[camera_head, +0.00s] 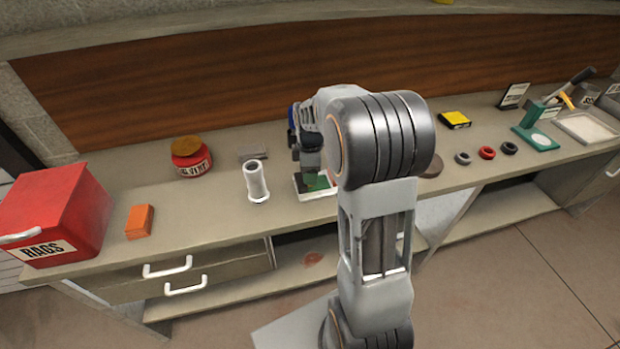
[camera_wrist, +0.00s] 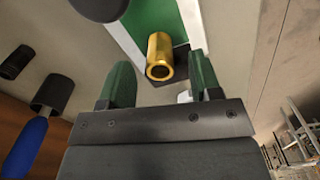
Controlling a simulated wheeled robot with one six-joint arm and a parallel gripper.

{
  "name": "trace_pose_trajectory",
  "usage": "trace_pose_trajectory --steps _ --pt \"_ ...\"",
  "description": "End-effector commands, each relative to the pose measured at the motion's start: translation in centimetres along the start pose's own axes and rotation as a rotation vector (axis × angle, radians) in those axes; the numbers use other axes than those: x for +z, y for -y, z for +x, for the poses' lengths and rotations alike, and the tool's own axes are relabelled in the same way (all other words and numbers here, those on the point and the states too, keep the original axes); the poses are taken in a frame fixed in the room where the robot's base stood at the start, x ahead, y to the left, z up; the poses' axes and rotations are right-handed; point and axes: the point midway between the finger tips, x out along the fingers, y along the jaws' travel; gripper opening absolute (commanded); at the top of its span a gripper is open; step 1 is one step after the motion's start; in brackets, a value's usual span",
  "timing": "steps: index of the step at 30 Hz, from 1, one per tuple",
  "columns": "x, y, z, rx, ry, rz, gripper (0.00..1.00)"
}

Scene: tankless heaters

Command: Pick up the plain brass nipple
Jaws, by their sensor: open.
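The plain brass nipple (camera_wrist: 160,58) shows in the wrist view as a short gold tube with an open end facing me. It sits on a green surface with a white border (camera_wrist: 140,22). My gripper (camera_wrist: 162,88) is open, with its two green fingers on either side below the nipple in the picture; the nipple appears beyond and between them, with nothing visibly held. In the head view my gripper (camera_head: 312,172) is over a white-edged green tray (camera_head: 304,193) on the bench, and my arm hides much of it. The nipple cannot be made out there.
A white cylinder (camera_head: 256,182) stands just left of the tray. A red jar (camera_head: 191,158), an orange block (camera_head: 139,222) and a red rags bin (camera_head: 58,212) are farther left. Several small rings, including a red one (camera_head: 487,153), lie right of my arm. A blue-handled tool (camera_wrist: 28,148) lies nearby.

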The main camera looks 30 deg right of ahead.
Motion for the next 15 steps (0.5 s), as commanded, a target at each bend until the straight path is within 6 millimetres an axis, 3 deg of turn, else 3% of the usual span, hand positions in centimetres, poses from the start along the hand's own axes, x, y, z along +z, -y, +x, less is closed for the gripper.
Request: trace_pose_trajectory --steps 4,15 --pt "0.00 0.00 -0.01 0.000 0.000 0.000 0.58" --pt "0.00 0.00 -0.03 0.000 0.000 0.000 0.23"
